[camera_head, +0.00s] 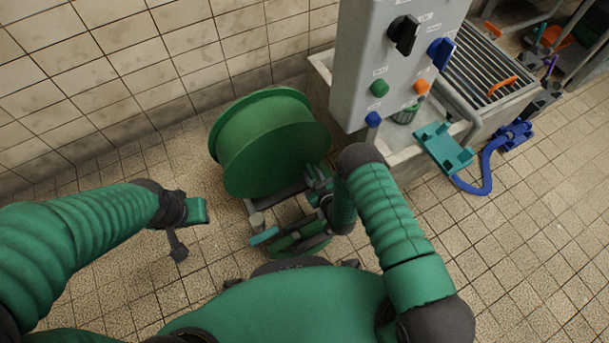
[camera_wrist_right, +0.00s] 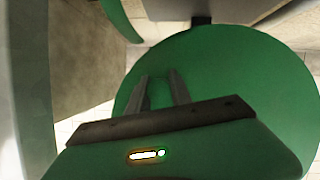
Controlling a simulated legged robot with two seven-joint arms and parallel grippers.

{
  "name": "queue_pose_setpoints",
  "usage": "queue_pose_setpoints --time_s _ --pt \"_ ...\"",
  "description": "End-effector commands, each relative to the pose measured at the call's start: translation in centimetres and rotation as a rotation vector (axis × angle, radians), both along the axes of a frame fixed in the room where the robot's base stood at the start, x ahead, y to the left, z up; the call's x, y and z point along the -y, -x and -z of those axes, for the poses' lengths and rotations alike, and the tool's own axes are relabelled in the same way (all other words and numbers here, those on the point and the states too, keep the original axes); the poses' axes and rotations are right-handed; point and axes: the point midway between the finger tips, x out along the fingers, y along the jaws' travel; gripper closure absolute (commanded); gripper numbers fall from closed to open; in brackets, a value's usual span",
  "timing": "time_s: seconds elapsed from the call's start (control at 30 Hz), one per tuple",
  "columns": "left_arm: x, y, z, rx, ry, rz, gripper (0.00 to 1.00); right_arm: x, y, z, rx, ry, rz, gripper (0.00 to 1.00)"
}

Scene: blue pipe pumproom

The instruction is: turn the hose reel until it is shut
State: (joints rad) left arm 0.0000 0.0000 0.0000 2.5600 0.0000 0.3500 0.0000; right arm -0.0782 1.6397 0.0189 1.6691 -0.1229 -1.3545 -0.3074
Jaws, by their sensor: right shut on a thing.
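The hose reel is a large green drum (camera_head: 262,125) with wide round side discs. It stands on the tiled floor near the wall, left of the grey control panel. Its green side disc (camera_wrist_right: 235,75) fills much of the right wrist view. My right gripper (camera_head: 318,178) is at the drum's lower right side, shut on a part of the reel. The exact part held is hidden. In the right wrist view its two fingers (camera_wrist_right: 160,88) point at the disc. My left gripper (camera_head: 188,228) is over the floor left of the reel, apart from it; its jaws are unclear.
A grey control panel (camera_head: 385,60) with black, blue, green and orange knobs stands right of the reel. Behind it is a stone trough with a metal grate (camera_head: 485,65). The right floor is clear.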

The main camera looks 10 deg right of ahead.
Motion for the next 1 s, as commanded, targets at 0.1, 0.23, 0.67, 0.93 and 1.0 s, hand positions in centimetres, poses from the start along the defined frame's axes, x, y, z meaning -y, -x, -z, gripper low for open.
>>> queue_pose_setpoints --time_s 0.1,0.23,0.67,0.93,1.0 --pt "0.0 0.0 -1.9 0.000 0.000 0.000 0.67 0.9 -0.1 -1.5 0.027 0.106 -0.003 1.00" --pt "0.0 0.0 -3.2 0.000 0.000 0.000 0.67 1.7 -0.3 -2.9 0.066 0.222 -0.003 1.00" --pt "0.0 0.0 -5.9 0.000 0.000 0.000 0.67 3.1 -0.8 -6.5 0.167 0.529 -0.003 1.00" --pt "0.0 0.0 -6.5 0.000 0.000 0.000 0.67 3.2 -0.9 -7.6 0.197 0.617 -0.003 1.00" --pt "0.0 0.0 -6.6 0.000 0.000 0.000 0.67 3.2 -0.9 -7.7 0.200 0.627 -0.003 1.00"
